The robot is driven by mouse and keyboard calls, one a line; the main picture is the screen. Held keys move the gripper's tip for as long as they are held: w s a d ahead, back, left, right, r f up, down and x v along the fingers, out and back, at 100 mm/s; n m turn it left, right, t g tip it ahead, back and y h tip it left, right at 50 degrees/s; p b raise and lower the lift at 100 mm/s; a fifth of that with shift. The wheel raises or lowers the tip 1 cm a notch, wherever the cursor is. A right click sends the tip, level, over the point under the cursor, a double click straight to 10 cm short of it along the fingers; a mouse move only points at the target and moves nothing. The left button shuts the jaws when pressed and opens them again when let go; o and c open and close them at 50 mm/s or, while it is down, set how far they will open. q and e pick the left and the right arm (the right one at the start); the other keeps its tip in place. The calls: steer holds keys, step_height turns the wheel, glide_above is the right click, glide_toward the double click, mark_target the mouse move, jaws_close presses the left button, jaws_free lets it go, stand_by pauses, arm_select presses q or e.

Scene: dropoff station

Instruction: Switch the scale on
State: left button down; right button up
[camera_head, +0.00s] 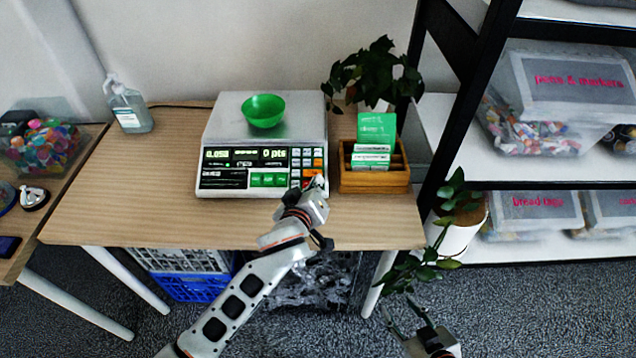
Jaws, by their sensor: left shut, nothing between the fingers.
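The scale (222,124) stands on the wooden table, with a white body and a metal top plate. Its front panel has a dark display (245,156) that is lit and shows digits and "0 pts". Green, white and orange keys (307,162) sit at the right of the panel. A green bowl (263,110) rests on the plate. My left gripper (318,184) is shut and empty at the panel's lower right corner, by the orange keys. It hides part of that corner, and I cannot tell whether it touches a key. My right gripper (408,318) is low at the right, over the floor.
A wooden box with green and white cards (375,180) stands right of the scale, close to my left gripper. A potted plant (375,75) is behind it. A sanitizer bottle (130,108) stands at the left. The table (130,190) is clear left of the scale. Shelves (560,172) stand at the right.

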arm_select(q)
steer(key=shift+r, duration=0.1)
steer(key=shift+s+r+p, duration=0.3)
steer(key=shift+r+p, duration=0.35)
steer(key=shift+p, duration=0.15)
steer(key=shift+s+r+p, duration=0.3)
steer(key=shift+r+p, duration=0.6)
steer(key=shift+r, duration=0.05)
steer(key=r+p, duration=0.1)
steer(key=s+r+p, duration=0.1)
steer(key=p, duration=0.1)
steer(key=shift+s+r, duration=0.2)
steer(key=shift+r, duration=0.1)
